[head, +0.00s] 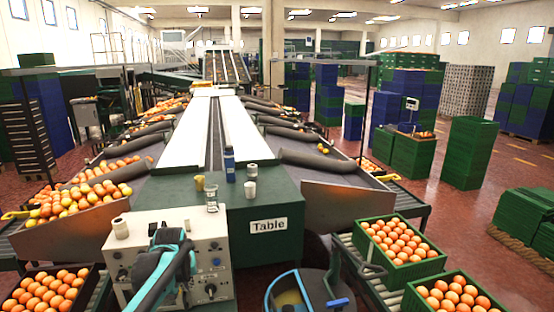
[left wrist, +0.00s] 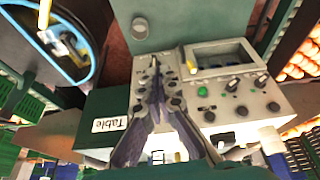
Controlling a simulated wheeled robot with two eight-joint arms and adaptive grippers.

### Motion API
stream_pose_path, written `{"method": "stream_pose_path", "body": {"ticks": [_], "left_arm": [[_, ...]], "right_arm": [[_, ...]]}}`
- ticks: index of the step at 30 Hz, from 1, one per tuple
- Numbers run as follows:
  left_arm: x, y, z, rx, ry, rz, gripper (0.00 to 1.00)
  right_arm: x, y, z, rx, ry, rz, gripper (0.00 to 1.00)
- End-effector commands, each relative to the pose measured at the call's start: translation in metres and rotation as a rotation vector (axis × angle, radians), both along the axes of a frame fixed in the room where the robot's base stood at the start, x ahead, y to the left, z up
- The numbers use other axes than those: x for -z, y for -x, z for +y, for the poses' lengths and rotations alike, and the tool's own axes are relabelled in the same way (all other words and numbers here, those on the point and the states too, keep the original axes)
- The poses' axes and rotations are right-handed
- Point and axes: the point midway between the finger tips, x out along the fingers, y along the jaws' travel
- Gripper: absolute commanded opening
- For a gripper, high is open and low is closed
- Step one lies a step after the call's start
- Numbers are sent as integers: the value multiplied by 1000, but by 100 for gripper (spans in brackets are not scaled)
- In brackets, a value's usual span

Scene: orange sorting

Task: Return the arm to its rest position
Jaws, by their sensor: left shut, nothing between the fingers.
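My left arm comes in from the bottom left of the head view, and its gripper (head: 172,238) is over the pale control box (head: 205,262). In the left wrist view the two dark fingers (left wrist: 155,68) meet near their tips, shut and empty. They appear in front of the control panel (left wrist: 240,100) with its knobs and buttons; whether they touch it cannot be told. My right gripper is in neither view.
Behind the box is a green table (head: 285,200) with a blue bottle (head: 229,165) and several cups. A round blue-rimmed container (head: 283,292) stands to the right. Orange crates (head: 425,262) stand further right. A crate of oranges (head: 85,272) is at lower left.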

Motion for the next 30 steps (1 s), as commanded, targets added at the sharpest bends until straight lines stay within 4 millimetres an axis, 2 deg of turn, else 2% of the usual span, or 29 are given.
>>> {"method": "stream_pose_path", "body": {"ticks": [1, 3, 9, 14, 18, 21, 24, 30], "left_arm": [[-13, 21, -10, 18, -3, -16, 0], [-26, 49, -22, 47, -8, -39, 0], [-45, 130, -53, 125, -22, -105, 0], [-39, 195, -73, 184, -33, -158, 0], [-22, 241, -85, 230, -43, -200, 0], [-10, 263, -91, 252, -47, -223, 0], [-1, 276, -94, 267, -50, -236, 0], [3, 282, -95, 276, -52, -245, 0]], "right_arm": [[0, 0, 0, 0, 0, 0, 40], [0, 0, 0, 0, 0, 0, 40], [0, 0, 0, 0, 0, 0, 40], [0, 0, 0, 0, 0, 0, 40], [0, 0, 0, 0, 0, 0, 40], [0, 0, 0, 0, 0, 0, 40], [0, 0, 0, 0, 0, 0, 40], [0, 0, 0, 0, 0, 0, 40]]}}
